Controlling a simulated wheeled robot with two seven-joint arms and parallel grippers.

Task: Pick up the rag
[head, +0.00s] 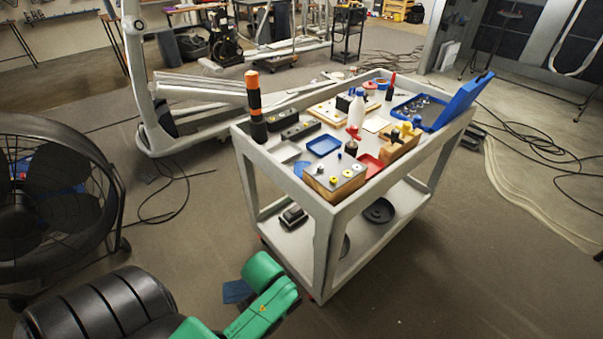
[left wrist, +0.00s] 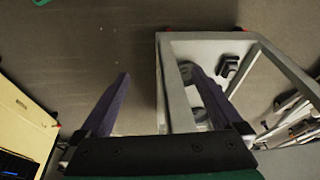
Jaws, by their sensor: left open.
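I cannot clearly pick out a rag in either view. A flat dark blue patch (head: 236,291) shows low in the head view, against the left side of my green arm. I cannot tell whether it is cloth on the floor or part of my gripper. The fingers are not clearly visible in the head view. My right gripper is not in view.
A light grey cart (head: 283,187) stands close by, with trays, boxes and bottles on top. It also shows in the left wrist view (left wrist: 176,105). A large black fan (head: 60,190) stands at left. Cables (head: 545,150) lie on the floor at right. Floor in front of the cart is clear.

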